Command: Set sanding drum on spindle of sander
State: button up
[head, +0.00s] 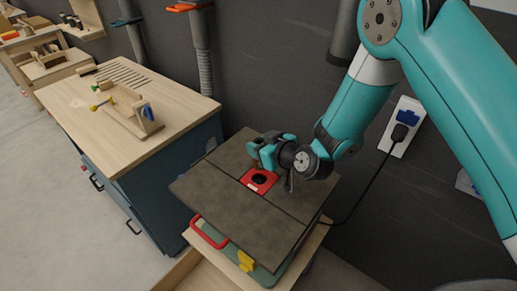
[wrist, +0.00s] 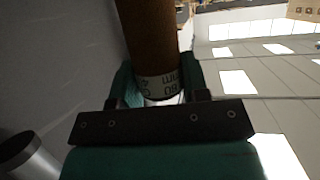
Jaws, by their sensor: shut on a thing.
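The sander (head: 236,213) has a dark, flat table with a red insert (head: 251,187) around a black round opening (head: 260,178). I cannot make out the spindle in the opening. My teal gripper (head: 268,150) is above the table, just behind the insert. In the wrist view, my gripper (wrist: 158,88) is shut on the brown sanding drum (wrist: 152,40), with one finger on each side. The drum has a pale printed band at its near end, and its far end is out of frame.
A wooden workbench (head: 93,108) with a wooden fixture and small parts stands left of the sander. A grey hose (head: 202,60) hangs behind it. A black cable runs from the wall socket (head: 401,128) to the sander. A grey cylinder (wrist: 27,150) shows at lower left.

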jog(key=shift+w+f+b, duration=0.3)
jog(key=shift+f, duration=0.2)
jog(key=shift+w+f+b, duration=0.25)
jog(key=shift+f, duration=0.25)
jog(key=shift+a+f+b, duration=0.2)
jog(key=shift+f+b, duration=0.2)
jog(key=shift+f, duration=0.35)
jog(key=shift+f+b, duration=1.55)
jog(key=shift+f, duration=0.45)
jog(key=shift+s+d, duration=0.1)
